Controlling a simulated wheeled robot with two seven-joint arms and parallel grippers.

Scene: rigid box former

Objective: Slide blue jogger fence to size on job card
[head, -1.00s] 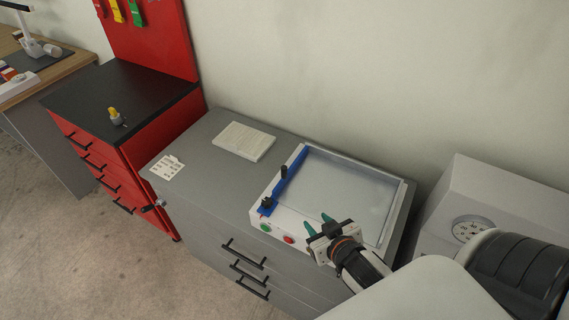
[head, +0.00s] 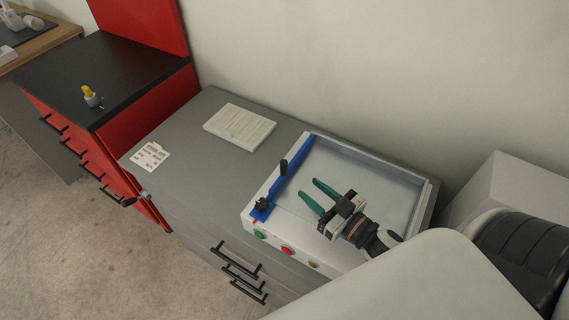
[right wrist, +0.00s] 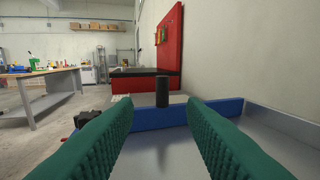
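The blue jogger fence (head: 284,182) lies along the left side of the white box former tray (head: 370,164). A black upright handle (head: 283,167) stands on it, and a black knob (head: 262,203) sits at its near end. My right gripper (head: 318,194), with green fingers, is open and empty over the tray, right of the fence. In the right wrist view the handle (right wrist: 162,92) shows ahead between the open fingers, with the fence (right wrist: 170,115) behind them. The job card (head: 150,156) lies on the grey cabinet at left; its print is too small to read. My left gripper is not in view.
A white stack of sheets (head: 240,127) lies on the grey cabinet top (head: 196,139) left of the tray. Green (head: 260,235), red and yellow buttons sit on the tray's front. A grey machine (head: 500,190) stands at right, and a red drawer cabinet (head: 120,140) at left.

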